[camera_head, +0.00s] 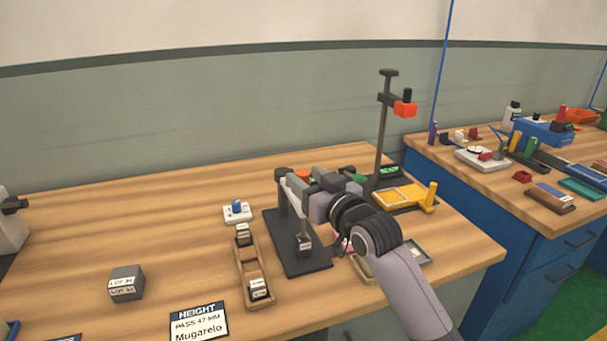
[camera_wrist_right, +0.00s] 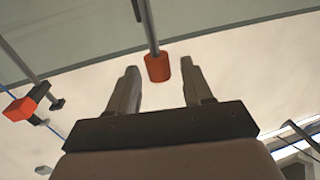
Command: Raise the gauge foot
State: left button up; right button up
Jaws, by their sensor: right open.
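The height gauge has a dark flat base (camera_head: 285,255) and a dark post, and stands near the middle of the bench. A thin rod (camera_head: 306,222) comes down over a small dark block (camera_head: 304,245) with a white label on the base. The foot at the rod's lower end is too small to tell apart from the block. My right gripper (camera_head: 298,182) is at the top of the gauge and hides part of it. In the right wrist view an orange-red knob (camera_wrist_right: 157,68) on a rod lies between my open fingers (camera_wrist_right: 160,88), with a gap on each side. My left gripper is out of view.
A wooden tray (camera_head: 241,262) with small labelled blocks lies left of the gauge.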

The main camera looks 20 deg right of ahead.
jog(key=shift+x, duration=0.95)
grip_shut()
jog(key=shift+r+p, duration=1.7)
jog(key=shift+p, duration=0.1)
grip_release()
